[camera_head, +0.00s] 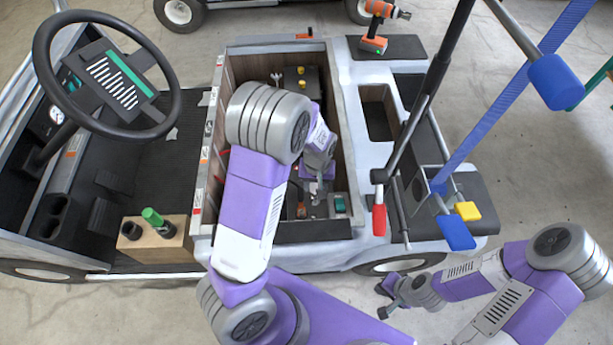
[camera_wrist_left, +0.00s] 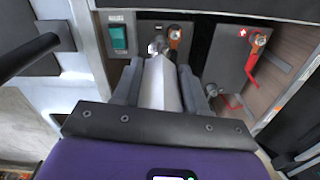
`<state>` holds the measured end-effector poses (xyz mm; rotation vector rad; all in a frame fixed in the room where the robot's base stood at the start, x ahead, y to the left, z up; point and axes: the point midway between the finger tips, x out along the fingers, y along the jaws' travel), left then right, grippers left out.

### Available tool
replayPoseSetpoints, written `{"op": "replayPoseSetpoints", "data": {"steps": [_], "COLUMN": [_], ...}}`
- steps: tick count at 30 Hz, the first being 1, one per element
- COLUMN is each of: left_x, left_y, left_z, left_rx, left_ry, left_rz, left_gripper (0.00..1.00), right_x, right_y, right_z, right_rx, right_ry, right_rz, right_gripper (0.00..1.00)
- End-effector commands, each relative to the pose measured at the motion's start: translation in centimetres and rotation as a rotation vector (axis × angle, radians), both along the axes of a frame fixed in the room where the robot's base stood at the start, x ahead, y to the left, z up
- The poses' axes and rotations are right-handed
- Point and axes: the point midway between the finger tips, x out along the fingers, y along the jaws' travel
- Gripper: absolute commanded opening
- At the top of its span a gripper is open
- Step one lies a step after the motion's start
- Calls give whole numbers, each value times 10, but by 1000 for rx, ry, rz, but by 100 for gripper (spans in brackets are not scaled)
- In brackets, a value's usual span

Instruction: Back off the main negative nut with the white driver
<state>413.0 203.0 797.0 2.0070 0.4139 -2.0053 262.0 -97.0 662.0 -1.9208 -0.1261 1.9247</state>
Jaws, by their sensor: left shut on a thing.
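The white driver (camera_wrist_left: 160,88) is clamped between the fingers of my left gripper (camera_wrist_left: 162,84) in the left wrist view. Its far end reaches a silver metal fitting (camera_wrist_left: 157,46), seemingly the main negative nut. I cannot tell whether the driver is seated on it. In the head view my left gripper (camera_head: 318,188) is down inside the open bay, and its arm hides much of the bay. My right gripper (camera_head: 386,299) hangs empty beside the cart at the lower right, with its fingers seemingly apart.
A green rocker switch (camera_wrist_left: 118,38) and a red-cabled terminal (camera_wrist_left: 258,42) flank the fitting. The bay's walls (camera_head: 347,170) are close. A wooden block (camera_head: 165,247) holds a green-handled tool (camera_head: 153,216). Black posts and a blue strap (camera_head: 515,90) stand right.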

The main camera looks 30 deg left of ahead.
Motion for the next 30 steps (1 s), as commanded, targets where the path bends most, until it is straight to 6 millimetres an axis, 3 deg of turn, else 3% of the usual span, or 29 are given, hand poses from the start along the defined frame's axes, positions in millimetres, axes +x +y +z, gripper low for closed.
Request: {"op": "replayPoseSetpoints", "data": {"steps": [6, 11, 26, 30], "left_x": [5, 6, 5, 5], "left_y": [35, 47, 48, 48], "left_z": [-38, -54, -58, -67], "left_rx": [-1, -6, -8, -8], "left_ry": [2, -2, -2, -2], "left_rz": [450, 634, 676, 676], "left_gripper": [0, 0, 0, 0], "right_x": [0, 0, 0, 0], "right_y": [0, 0, 0, 0], "right_z": [11, 13, 14, 7], "right_rx": [0, 0, 0, 0], "right_ry": [1, 1, 0, 0], "right_rz": [0, 0, 0, 0], "right_gripper": [0, 0, 0, 0]}}
